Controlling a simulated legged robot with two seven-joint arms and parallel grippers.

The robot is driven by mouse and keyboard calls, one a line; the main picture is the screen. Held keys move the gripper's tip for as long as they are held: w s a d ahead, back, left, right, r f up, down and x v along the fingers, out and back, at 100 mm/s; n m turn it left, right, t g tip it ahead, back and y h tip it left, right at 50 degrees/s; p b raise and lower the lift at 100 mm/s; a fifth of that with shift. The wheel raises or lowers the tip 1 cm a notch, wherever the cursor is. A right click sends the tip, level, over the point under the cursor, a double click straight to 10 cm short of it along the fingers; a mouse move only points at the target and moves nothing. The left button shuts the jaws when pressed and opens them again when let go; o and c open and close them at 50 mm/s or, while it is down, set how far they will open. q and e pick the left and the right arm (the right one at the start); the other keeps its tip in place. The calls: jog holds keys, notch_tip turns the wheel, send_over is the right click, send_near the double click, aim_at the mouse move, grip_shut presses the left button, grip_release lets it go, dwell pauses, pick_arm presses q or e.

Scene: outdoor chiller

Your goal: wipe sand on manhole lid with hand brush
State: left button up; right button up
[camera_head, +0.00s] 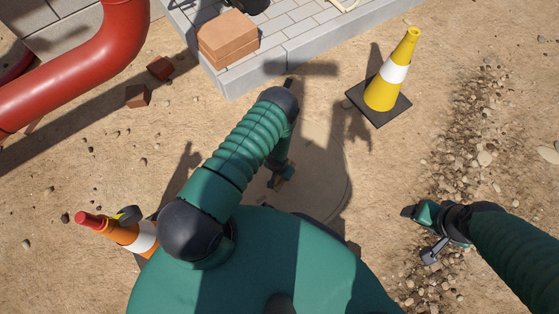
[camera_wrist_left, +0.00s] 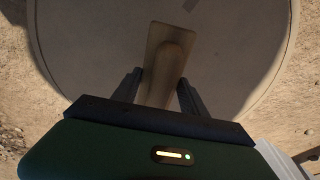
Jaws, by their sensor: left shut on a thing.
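The round manhole lid (camera_head: 322,180) lies flush in the sandy ground, partly hidden by my left arm and its shadow. Its surface looks dusty tan in the head view. In the left wrist view the lid (camera_wrist_left: 95,45) is in shade and looks grey-brown. My left gripper (camera_head: 284,172) is over the lid. It is shut on the wooden hand brush (camera_wrist_left: 165,72), which sits between its two dark fingers (camera_wrist_left: 158,92). The bristles are hidden, so I cannot tell whether they touch the lid. My right gripper (camera_head: 426,232) is away to the right over gravelly ground, with nothing seen in it.
A yellow-white cone (camera_head: 385,85) stands beyond the lid, and an orange-white cone (camera_head: 120,231) is at left by my body. A paved kerb (camera_head: 300,48) with bricks (camera_head: 228,38) and a red pipe (camera_head: 85,65) lie at the back. Gravel (camera_head: 465,140) runs along the right.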

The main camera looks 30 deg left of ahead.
pick_arm(q)
jog(key=shift+r+p, duration=0.75)
jog(key=shift+r, duration=0.65)
